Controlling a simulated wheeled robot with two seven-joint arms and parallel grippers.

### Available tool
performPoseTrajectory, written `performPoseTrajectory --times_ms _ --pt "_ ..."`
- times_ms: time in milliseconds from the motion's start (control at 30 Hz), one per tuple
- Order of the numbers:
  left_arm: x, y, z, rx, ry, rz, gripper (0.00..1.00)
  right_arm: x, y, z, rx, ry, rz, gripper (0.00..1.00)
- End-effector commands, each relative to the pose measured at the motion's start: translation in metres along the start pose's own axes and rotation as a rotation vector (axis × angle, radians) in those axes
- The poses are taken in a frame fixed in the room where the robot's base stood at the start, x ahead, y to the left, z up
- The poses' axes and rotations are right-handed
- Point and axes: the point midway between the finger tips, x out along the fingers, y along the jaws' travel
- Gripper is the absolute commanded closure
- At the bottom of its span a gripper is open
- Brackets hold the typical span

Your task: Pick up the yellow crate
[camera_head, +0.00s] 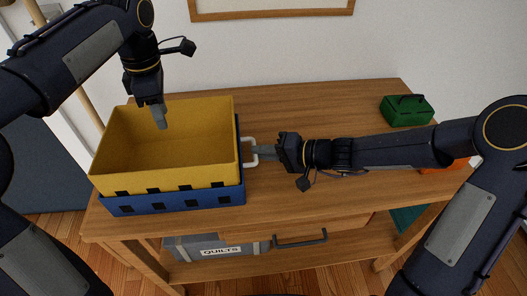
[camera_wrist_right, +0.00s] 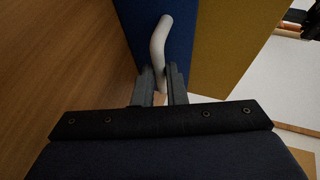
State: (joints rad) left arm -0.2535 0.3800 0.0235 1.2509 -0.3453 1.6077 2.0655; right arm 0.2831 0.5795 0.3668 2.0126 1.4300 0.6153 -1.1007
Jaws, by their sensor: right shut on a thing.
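The yellow crate (camera_head: 165,178) is open and looks empty inside. It sits stacked in the blue crate (camera_head: 175,204), whose rim shows below it, at the left of the wooden table. A white handle (camera_head: 250,142) sticks out at the right end of the stack. In the right wrist view the handle (camera_wrist_right: 161,42) stands against the blue wall, with the yellow wall beside it. My right gripper (camera_head: 262,152) is shut on this handle, its fingers either side in the right wrist view (camera_wrist_right: 160,82). My left gripper (camera_head: 160,117) points down over the yellow crate's opening; its jaw gap is not clear.
The table (camera_head: 310,105) is clear behind my right arm. A green toolbox (camera_head: 407,110) stands at its back right; an orange thing (camera_head: 440,168) is partly hidden by my arm. A grey box marked QUILTS (camera_head: 205,246) is on the lower shelf.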

Motion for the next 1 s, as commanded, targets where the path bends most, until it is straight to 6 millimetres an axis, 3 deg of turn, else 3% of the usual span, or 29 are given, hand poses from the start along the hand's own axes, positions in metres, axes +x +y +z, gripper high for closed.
performPoseTrajectory --times_ms 300,400,467,700,800,1000 --pt "0.0 0.0 0.0 0.0 0.0 0.0 0.64 0.0 0.0 0.0 0.003 0.0 0.0 1.0" --pt "-0.002 -0.004 -0.001 0.005 -0.001 0.001 0.69 0.0 0.0 0.0 0.003 0.0 0.0 1.0" --pt "-0.006 -0.014 -0.002 0.016 -0.003 0.002 0.69 0.0 0.0 0.0 0.003 0.0 0.0 1.0" --pt "-0.023 -0.084 -0.016 0.101 -0.005 0.002 0.69 0.0 0.0 0.0 0.004 0.0 0.0 1.0" --pt "-0.024 -0.105 -0.021 0.129 -0.003 0.002 0.69 0.0 0.0 0.0 0.003 0.0 0.0 1.0" --pt "-0.001 -0.117 -0.024 0.143 0.002 -0.004 0.69 0.0 0.0 0.0 0.003 0.0 -0.001 1.0"
